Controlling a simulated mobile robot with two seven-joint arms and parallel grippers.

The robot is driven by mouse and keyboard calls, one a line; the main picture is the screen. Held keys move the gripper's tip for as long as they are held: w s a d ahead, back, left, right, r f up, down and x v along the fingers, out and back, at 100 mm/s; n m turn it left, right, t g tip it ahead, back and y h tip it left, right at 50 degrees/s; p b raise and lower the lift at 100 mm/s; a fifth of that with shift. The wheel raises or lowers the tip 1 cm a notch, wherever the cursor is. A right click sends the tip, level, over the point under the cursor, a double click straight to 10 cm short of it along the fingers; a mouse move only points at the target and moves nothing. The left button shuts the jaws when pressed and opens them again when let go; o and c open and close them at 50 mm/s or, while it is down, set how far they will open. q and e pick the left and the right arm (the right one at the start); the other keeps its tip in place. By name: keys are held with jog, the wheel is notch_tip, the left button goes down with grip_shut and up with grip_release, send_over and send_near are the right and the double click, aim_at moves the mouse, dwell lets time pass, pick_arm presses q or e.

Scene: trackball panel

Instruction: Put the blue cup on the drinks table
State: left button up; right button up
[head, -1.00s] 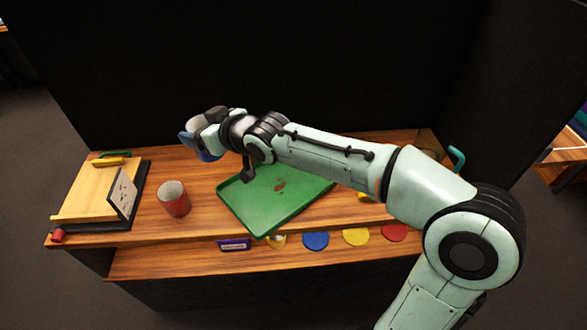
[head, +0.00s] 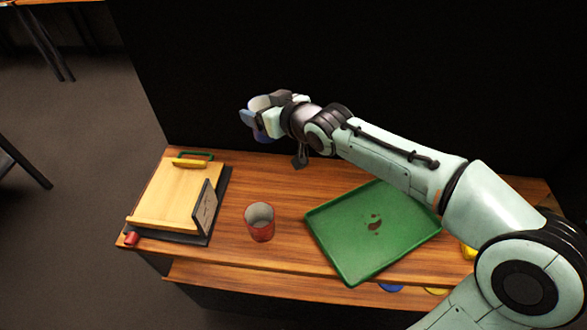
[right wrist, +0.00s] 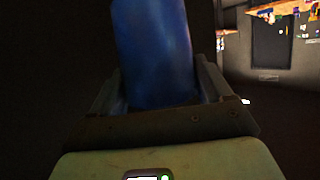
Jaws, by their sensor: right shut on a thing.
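The blue cup (head: 247,119) is held above the back of the wooden counter, its pale inside partly showing. My right gripper (head: 266,110) is shut on it. In the right wrist view the blue cup (right wrist: 154,50) stands between the two fingers of the gripper (right wrist: 160,95). My left gripper is not in view. I cannot tell which table is the drinks table; parts of other tables show at the top left of the head view.
On the counter (head: 275,185) are a red cup (head: 260,226), a green tray (head: 345,245) with brown marks, and a wooden board (head: 175,195) with a small upright card (head: 203,208). A dark panel (head: 330,50) stands behind. Open floor (head: 75,230) lies to the left.

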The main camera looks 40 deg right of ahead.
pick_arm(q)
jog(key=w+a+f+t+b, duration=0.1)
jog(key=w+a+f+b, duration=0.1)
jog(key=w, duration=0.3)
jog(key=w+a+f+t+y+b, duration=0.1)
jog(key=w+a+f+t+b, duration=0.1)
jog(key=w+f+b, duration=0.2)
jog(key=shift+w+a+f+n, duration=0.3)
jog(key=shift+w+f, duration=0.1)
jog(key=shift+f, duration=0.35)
pick_arm(e)
jog(key=shift+w+f, duration=0.1)
jog(key=shift+f, duration=9.45)
jog(key=shift+f, duration=0.15)
jog(key=o, duration=1)
jog(key=shift+o, duration=0.2)
jog(key=shift+s+r, duration=0.3)
jog(key=shift+r, duration=0.1)
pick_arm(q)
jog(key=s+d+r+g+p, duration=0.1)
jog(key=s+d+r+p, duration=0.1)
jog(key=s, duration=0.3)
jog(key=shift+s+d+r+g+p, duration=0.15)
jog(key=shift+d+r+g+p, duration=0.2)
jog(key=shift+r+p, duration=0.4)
pick_arm(e)
jog(key=v, duration=1.1)
jog(key=shift+s, duration=0.15)
